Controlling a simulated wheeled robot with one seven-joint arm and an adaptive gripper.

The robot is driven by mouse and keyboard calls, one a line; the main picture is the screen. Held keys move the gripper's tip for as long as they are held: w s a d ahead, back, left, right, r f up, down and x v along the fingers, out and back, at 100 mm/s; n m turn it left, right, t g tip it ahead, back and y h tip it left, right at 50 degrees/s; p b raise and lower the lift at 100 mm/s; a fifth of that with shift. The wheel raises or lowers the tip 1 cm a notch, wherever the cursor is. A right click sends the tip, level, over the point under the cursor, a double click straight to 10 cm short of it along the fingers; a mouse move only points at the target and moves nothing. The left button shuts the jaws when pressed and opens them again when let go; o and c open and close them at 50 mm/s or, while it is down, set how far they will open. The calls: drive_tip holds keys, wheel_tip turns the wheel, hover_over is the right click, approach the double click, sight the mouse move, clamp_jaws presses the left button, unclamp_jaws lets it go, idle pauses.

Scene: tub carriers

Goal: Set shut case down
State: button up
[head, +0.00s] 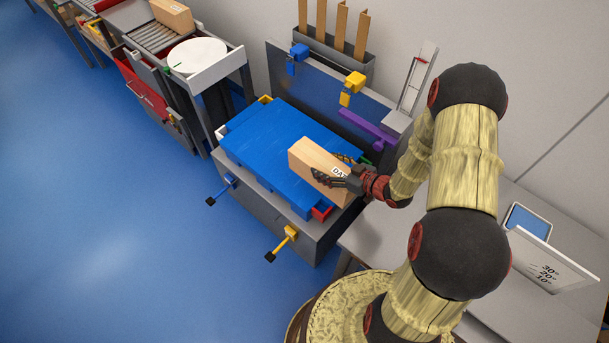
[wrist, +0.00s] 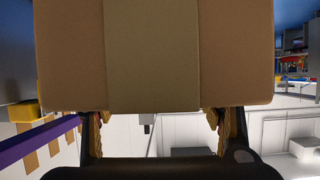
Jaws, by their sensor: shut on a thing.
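My gripper (head: 338,178) is shut on that right end. The case is over the right part of a blue slab-like top (head: 268,151); I cannot tell whether it touches it or hangs just above. The case's far underside is hidden.
The blue top sits on a grey stand (head: 290,220) with blue and yellow levers at its front. Behind it are a grey panel with clamps and a purple bar (head: 366,130). A roller table with a white disc (head: 197,56) stands left. A grey table with a sign (head: 548,262) stands right.

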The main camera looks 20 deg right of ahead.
sight(315, 154)
drive_tip(key=shift+d, duration=0.25)
drive_tip(key=shift+w+f, duration=0.1)
drive_tip(key=w+f+b, duration=0.1)
drive_tip(key=w, duration=0.1)
drive_tip(key=w+a+f+b, duration=0.1)
drive_tip(key=w, duration=0.2)
drive_tip(key=w+a+f+b, duration=0.1)
drive_tip(key=w+f, duration=0.1)
drive_tip(key=w, duration=0.1)
drive_tip(key=shift+a, duration=0.25)
drive_tip(key=w+f+b, duration=0.1)
drive_tip(key=w+f, duration=0.1)
drive_tip(key=w+a+f+b, duration=0.1)
drive_tip(key=f, duration=0.1)
drive_tip(key=shift+w, duration=0.4)
drive_tip(key=shift+w+a+f+b, duration=0.15)
drive_tip(key=shift+w+f+b, duration=0.35)
drive_tip(key=shift+f, duration=0.15)
drive_tip(key=f+b, duration=0.2)
drive_tip(key=f, duration=0.1)
drive_tip(key=shift+w+f, duration=0.15)
drive_tip(key=shift+w, duration=0.05)
drive_tip(key=shift+f, duration=0.1)
drive_tip(key=o, duration=2.1)
drive_tip(key=shift+s+f, duration=0.15)
drive_tip(key=shift+f, duration=0.05)
